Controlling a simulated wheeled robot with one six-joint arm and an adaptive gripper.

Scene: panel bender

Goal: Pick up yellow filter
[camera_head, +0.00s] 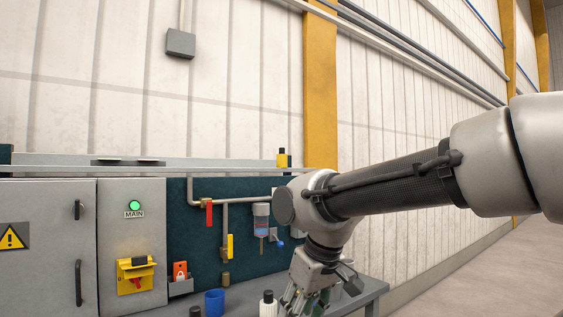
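A small yellow canister with a black top (282,159) stands on the ledge above the dark teal panel, left of the yellow wall column. It may be the yellow filter; no label is readable. My gripper (303,302) points down at the bottom edge of the picture, below and slightly right of the canister and well apart from it. Its fingertips are cut off by the frame, so I cannot tell whether it is open or shut, or whether it holds anything.
A blue cup (214,302) and a white bottle with a dark cap (268,305) stand left of my gripper near the grey table (371,289). Pipes with a red handle (209,214), a yellow handle (230,246) and a clear bowl (261,222) line the panel. A grey cabinet (45,260) stands left.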

